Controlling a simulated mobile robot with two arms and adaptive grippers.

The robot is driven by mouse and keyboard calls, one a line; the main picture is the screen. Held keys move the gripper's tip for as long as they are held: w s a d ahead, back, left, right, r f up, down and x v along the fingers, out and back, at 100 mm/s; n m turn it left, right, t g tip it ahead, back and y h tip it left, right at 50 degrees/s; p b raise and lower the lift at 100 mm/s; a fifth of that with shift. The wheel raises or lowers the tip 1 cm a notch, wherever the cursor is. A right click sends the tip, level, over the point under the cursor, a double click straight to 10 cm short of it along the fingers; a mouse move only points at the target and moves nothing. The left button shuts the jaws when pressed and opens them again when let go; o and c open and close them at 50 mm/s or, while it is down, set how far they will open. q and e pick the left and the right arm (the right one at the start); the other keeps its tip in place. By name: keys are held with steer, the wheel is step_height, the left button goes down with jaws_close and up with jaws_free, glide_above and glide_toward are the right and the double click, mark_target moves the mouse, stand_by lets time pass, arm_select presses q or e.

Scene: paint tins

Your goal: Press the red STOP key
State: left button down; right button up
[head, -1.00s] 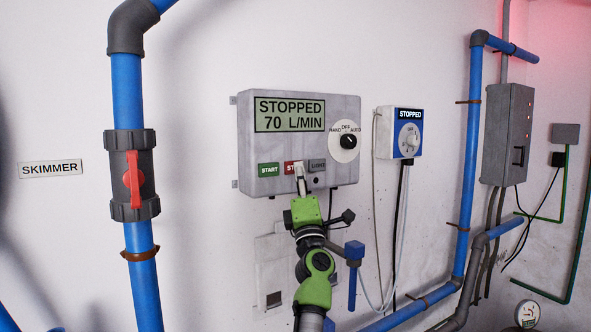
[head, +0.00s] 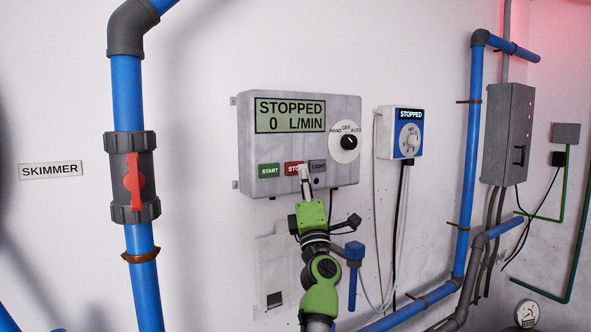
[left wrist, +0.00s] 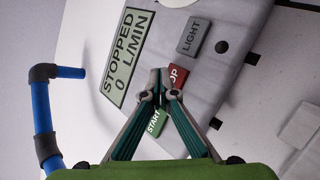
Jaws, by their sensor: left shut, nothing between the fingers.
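The red STOP key (head: 291,169) sits between the green START key (head: 268,170) and the grey LIGHT key (head: 318,166) on the grey control box (head: 290,110). My left gripper (head: 304,168) is shut and empty, its tips in front of the right part of the STOP key. In the left wrist view the shut fingertips (left wrist: 160,80) cover part of the red key (left wrist: 177,76); whether they touch it I cannot tell. The display (head: 290,115) reads STOPPED, 0 L/MIN. My right gripper is not in view.
A rotary knob (head: 348,142) is on the box's right side. A white and blue dial unit (head: 400,133) hangs to the right of it, also reading STOPPED. Blue pipes (head: 127,90) with a red-handled valve (head: 132,180) run at left. Cables hang below the box.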

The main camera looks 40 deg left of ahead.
arm_select(q)
steer(key=d, duration=0.1)
steer(key=s+d, duration=0.1)
steer(key=d, duration=0.1)
steer(key=d+p, duration=0.1)
steer(key=shift+s+d, duration=0.2)
steer(key=shift+s, duration=0.2)
stand_by(0.5)
